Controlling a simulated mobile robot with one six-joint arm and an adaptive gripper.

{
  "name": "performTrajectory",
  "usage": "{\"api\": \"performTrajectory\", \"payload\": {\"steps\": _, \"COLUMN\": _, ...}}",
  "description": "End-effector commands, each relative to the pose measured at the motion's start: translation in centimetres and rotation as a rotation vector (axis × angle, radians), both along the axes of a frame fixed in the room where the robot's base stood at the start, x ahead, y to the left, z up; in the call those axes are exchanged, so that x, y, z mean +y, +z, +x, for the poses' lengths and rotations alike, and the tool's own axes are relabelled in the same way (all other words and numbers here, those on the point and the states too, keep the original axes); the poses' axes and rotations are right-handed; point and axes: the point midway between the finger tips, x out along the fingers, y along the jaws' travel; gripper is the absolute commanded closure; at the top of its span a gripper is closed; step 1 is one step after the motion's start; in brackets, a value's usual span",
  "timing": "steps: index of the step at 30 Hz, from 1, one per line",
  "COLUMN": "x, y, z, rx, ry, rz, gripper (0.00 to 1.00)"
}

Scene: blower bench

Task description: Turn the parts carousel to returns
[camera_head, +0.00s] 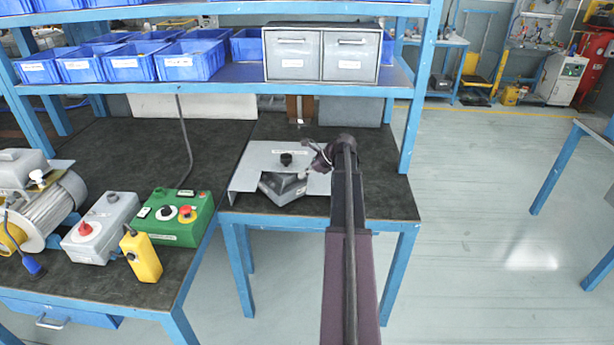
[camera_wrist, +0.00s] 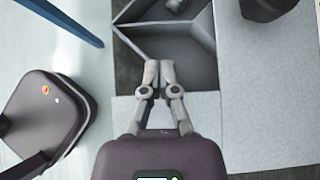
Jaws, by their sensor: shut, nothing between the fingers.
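The parts carousel (camera_head: 284,188) is a grey divided tray. It shows in the cut-out of a grey cover plate (camera_head: 262,157) on the bench, with a black knob (camera_head: 286,158) on top. In the wrist view the carousel (camera_wrist: 198,68) shows grey walls around dark compartments, and a grey piece lies in the one at the top edge. My gripper (camera_wrist: 160,76) is shut and empty, its fingertips over or at the carousel's near compartment; contact cannot be told. In the head view my gripper (camera_head: 318,160) is small and partly hidden by my wrist. The plate's label is unreadable.
A blue shelf post (camera_head: 416,85) stands right of my arm. Above are a shelf with blue bins (camera_head: 188,62) and grey drawers (camera_head: 322,54). Left are a green control box (camera_head: 172,222), a grey box (camera_head: 100,232) and a yellow pendant (camera_head: 143,256). The floor at right is open.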

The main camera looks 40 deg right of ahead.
Motion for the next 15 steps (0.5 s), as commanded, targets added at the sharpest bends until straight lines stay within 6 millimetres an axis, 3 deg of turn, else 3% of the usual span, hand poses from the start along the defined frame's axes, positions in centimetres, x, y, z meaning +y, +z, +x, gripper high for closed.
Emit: {"api": "performTrajectory", "payload": {"steps": 15, "x": 2.5, "y": -4.2, "z": 3.1, "rx": 0.0, "ry": -0.001, "rz": -0.001, "gripper": 1.0}}
